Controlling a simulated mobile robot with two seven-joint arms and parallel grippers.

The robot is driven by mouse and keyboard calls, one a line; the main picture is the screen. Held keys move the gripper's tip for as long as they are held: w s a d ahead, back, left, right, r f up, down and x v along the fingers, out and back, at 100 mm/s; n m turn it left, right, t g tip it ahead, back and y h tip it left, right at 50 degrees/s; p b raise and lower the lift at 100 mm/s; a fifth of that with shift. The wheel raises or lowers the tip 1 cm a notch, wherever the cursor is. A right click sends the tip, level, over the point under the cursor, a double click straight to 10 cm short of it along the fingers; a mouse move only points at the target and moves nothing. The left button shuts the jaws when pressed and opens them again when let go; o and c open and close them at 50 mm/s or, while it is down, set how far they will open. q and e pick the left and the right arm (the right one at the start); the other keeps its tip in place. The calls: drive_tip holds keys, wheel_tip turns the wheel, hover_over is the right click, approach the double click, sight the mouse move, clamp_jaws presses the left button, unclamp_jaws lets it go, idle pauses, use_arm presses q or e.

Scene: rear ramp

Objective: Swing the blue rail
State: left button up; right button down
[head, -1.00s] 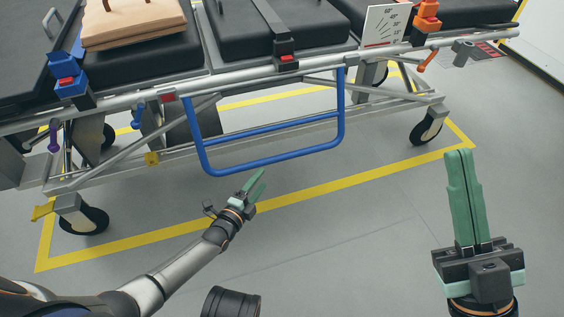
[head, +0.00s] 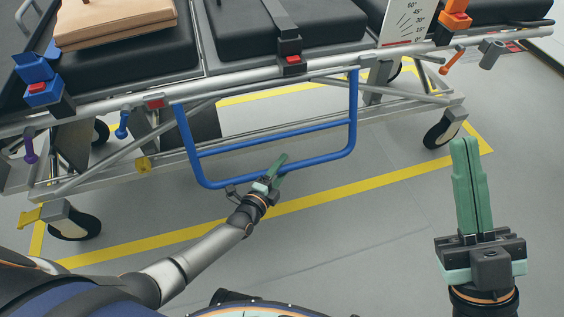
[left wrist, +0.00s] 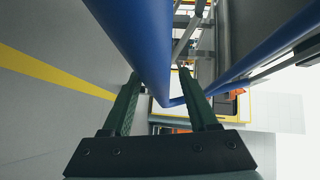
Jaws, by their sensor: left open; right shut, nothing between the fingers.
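The blue rail (head: 300,132) is a U-shaped tube frame with a middle bar, hanging down from the near side of the stretcher (head: 225,80). My left gripper (head: 280,163) is at the rail's lower bar, around its middle. In the left wrist view the rail (left wrist: 140,50) runs close between my open left fingers (left wrist: 162,95). I cannot tell whether they touch it. My right gripper (head: 466,145) is shut and empty, pointing up at the right, well away from the rail.
A blue buckle (head: 38,82), an orange clamp (head: 456,18) and an angle plate (head: 405,25) sit along the side tube. The floor between my grippers is clear.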

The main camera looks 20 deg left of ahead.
idle(0.3)
use_arm(q)
clamp_jaws()
idle(0.3)
idle(1.0)
